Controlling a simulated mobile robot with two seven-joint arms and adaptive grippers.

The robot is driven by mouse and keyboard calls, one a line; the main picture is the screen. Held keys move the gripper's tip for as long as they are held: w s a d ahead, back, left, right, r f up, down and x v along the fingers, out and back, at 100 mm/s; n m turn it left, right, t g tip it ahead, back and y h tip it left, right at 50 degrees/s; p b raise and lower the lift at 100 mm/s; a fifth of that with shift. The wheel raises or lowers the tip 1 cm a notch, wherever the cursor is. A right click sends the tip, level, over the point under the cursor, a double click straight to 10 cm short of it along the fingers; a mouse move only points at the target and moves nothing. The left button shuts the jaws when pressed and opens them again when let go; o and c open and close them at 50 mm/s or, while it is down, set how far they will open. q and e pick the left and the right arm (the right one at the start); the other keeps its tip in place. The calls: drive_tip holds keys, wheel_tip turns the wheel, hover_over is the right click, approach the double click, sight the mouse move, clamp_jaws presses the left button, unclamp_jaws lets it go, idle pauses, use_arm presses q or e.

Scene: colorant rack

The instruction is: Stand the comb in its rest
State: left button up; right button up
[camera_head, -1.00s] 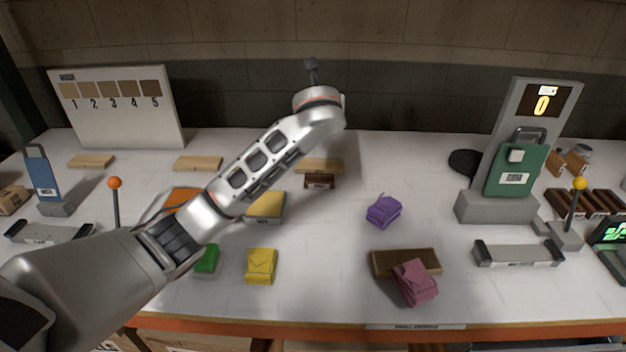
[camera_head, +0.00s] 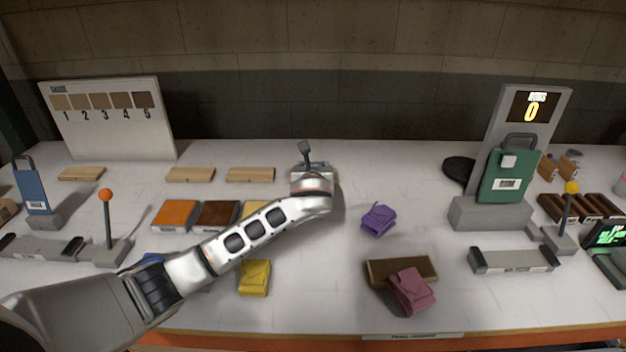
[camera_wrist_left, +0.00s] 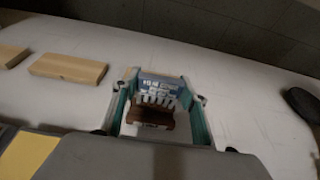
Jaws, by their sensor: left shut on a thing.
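In the left wrist view, my left gripper (camera_wrist_left: 158,100) is shut on the comb (camera_wrist_left: 160,84), a blue-grey plate with pale teeth. The teeth point down the picture toward a dark brown block (camera_wrist_left: 150,122), which looks like the rest. The comb appears close to the block; I cannot tell whether they touch. My right gripper is not in view.
Tan wooden blocks (camera_head: 250,174) lie along the back. Orange (camera_head: 175,214) and brown (camera_head: 217,214) blocks lie left of my wrist. A purple folded cloth (camera_head: 378,219) lies to its right. A yellow cloth (camera_head: 255,278) lies in front.

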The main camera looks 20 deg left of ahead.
use_arm(q)
drive_tip(key=shift+f, duration=1.9)
drive_tip(key=o, duration=1.1)
drive_tip(key=shift+f, duration=0.15)
drive_tip(key=shift+s+r, duration=0.15)
drive_tip(key=shift+r, duration=0.05)
drive_tip(key=v, duration=1.1)
drive_tip(key=shift+s+d, duration=0.1)
drive_tip(key=shift+s, duration=0.1)
drive_tip(key=shift+s+r, duration=0.15)
